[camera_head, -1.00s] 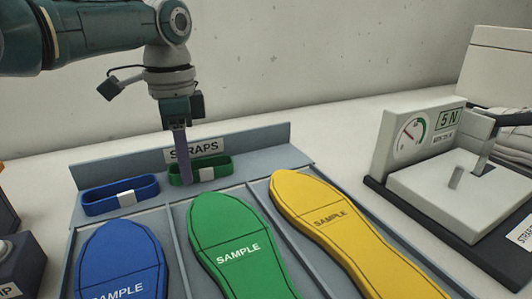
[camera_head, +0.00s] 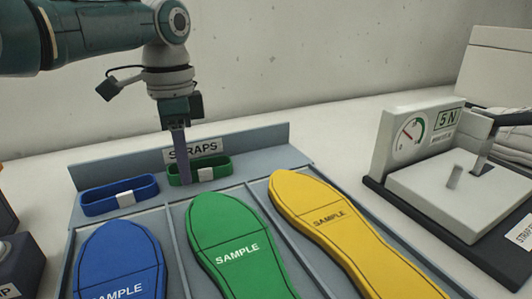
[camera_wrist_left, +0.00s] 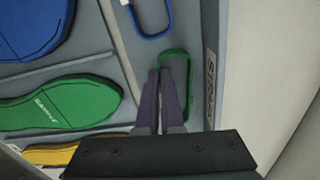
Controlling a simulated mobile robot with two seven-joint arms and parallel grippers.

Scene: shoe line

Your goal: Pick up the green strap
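The green strap (camera_head: 222,167) is a loop with a white clasp, standing in the tray's back row below the STRAPS label. My left gripper (camera_head: 184,181) points down at the strap's left part, its purple fingers overlapping the front wall. In the left wrist view the fingers (camera_wrist_left: 160,72) are nearly together at the near wall of the green strap (camera_wrist_left: 190,85), and look shut on it. The fingers hide that part of the wall. The strap still sits at tray level. My right gripper is not in view.
A blue strap (camera_head: 96,202) lies just left. Blue (camera_head: 120,255), green (camera_head: 232,235) and yellow (camera_head: 325,222) SAMPLE soles lie in front. The tray's labelled back wall (camera_head: 265,137) stands close behind. A gauge device (camera_head: 425,140) stands at right.

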